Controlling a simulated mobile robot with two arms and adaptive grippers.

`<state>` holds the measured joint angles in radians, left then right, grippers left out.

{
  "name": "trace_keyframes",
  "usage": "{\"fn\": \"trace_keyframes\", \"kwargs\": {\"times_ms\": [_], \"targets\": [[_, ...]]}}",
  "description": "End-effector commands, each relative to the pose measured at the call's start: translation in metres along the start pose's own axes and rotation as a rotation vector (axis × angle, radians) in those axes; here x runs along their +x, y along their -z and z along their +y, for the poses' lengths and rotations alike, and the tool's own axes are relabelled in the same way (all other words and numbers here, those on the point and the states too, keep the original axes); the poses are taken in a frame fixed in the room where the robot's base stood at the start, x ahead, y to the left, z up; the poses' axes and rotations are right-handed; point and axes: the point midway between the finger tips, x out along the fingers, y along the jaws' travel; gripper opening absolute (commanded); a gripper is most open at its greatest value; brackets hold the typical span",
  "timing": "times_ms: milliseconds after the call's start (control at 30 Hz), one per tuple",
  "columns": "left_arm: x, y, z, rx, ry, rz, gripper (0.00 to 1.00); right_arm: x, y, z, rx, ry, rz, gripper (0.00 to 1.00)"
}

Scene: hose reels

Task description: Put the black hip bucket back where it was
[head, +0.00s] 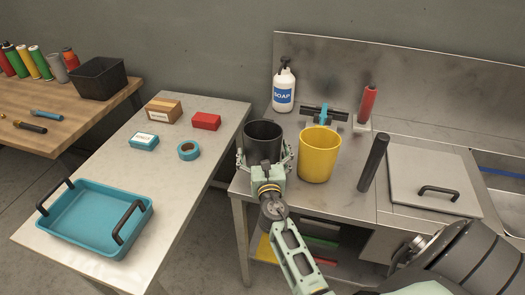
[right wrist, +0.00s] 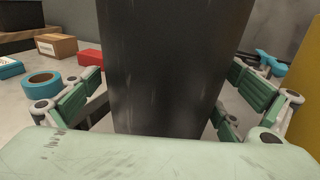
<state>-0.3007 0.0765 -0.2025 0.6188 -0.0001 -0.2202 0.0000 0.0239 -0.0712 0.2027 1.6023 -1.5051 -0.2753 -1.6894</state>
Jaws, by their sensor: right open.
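The black bucket (head: 264,138) stands upright at the left end of the steel counter (head: 340,205). A yellow bucket (head: 320,155) stands just right of it. My right gripper (head: 265,160) is open, with one finger on each side of the black bucket's lower front. In the right wrist view, the black bucket (right wrist: 172,65) fills the middle between the green finger pads, and gaps show beside it. The bucket's base is hidden behind my gripper. My left gripper is not in view.
A table at left holds a teal tray (head: 85,240), small boxes and blue tape (head: 189,151). A gap separates table and counter.

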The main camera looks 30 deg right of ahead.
Motion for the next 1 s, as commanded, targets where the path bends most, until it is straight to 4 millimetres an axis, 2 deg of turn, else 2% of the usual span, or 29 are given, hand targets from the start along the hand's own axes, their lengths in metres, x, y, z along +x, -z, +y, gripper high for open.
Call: {"fn": "trace_keyframes", "kwargs": {"times_ms": [333, 467, 800, 1000], "targets": [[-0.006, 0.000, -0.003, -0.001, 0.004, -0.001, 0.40, 0.000, -0.006, 0.000, 0.001, 0.000, 0.000, 1.00], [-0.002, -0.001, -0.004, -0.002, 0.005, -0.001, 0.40, -0.021, -0.001, 0.000, 0.000, 0.000, 0.002, 1.00], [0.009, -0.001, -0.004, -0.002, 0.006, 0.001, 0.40, -0.093, 0.000, -0.001, 0.001, 0.001, 0.003, 1.00], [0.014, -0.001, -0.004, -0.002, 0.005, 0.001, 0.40, -0.116, -0.002, 0.000, 0.000, 0.000, 0.000, 1.00]]}}
